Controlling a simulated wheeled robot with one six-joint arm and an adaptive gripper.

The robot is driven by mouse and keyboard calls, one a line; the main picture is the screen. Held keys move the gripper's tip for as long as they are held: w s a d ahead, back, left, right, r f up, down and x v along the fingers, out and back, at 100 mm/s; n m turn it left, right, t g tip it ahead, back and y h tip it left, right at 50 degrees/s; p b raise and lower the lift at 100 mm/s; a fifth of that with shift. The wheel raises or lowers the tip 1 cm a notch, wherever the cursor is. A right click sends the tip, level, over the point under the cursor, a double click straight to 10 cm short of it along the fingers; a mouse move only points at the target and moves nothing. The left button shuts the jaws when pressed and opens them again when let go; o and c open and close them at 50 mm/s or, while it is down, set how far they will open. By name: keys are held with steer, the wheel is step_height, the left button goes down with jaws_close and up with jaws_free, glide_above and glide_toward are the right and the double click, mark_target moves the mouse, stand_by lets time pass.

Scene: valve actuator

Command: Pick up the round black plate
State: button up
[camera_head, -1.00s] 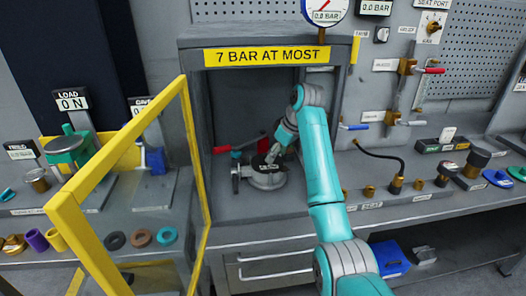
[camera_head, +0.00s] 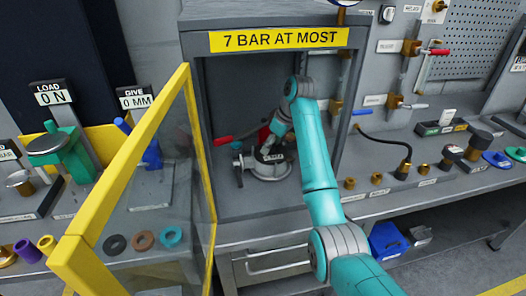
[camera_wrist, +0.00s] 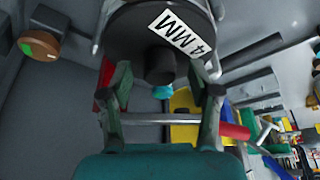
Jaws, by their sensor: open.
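The round black plate (camera_wrist: 135,28) fills the top of the wrist view. It carries a white "4 MM" label and a dark knob (camera_wrist: 160,66) on its face. In the head view the plate (camera_head: 279,159) is small and partly hidden by my gripper; it lies on a grey round metal fixture (camera_head: 265,173) inside the cabinet. My gripper (camera_wrist: 163,80) is open, with one finger on each side of the knob; I cannot tell whether they touch it. In the head view my gripper (camera_head: 270,147) is at the plate.
The grey cabinet (camera_head: 193,90) has a "7 BAR AT MOST" sign (camera_head: 280,40) above its opening. Its yellow-framed door (camera_head: 130,150) stands open at left. A red-handled lever (camera_head: 224,140) is beside the fixture. Brass fittings (camera_head: 377,179) line the bench at right.

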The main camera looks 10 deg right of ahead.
steer(key=shift+w+f, duration=0.1)
steer(key=shift+f, duration=0.15)
steer(key=c, duration=1.2)
jaws_close()
steer(key=shift+r, duration=0.15)
